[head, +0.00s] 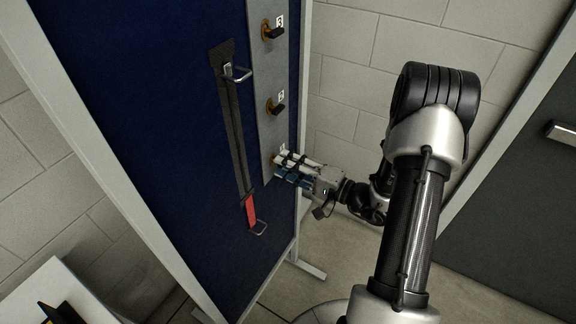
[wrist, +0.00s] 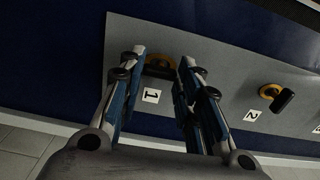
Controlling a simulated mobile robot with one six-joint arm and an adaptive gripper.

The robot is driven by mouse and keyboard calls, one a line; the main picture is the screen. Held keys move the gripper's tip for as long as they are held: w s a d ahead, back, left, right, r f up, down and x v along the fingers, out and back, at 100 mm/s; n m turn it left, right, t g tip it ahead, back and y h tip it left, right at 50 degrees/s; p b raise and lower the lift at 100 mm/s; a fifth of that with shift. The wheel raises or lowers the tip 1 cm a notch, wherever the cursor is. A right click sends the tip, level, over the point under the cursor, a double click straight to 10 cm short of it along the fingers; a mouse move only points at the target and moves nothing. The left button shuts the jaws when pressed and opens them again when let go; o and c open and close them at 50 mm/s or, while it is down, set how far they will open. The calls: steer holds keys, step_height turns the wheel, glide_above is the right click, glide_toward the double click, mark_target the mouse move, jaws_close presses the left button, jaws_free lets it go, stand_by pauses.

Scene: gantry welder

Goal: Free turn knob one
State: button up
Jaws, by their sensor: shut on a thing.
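Knob one (wrist: 160,66) is a dark knob with a yellow-orange base on a grey metal strip (wrist: 228,78), above the label 1 (wrist: 150,95) in the wrist view. My gripper (wrist: 158,66) has a finger on each side of it and is shut on it. In the head view my gripper (head: 278,167) reaches the lower end of the strip from the right, and its fingers hide most of knob one. Exact contact between pads and knob is hard to make out.
Knob two (head: 274,107) and knob three (head: 272,31) sit higher on the same strip. A grey door stands at right.

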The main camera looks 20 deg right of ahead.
steer(key=o, duration=1)
steer(key=shift+o, duration=0.2)
steer(key=v, duration=1.2)
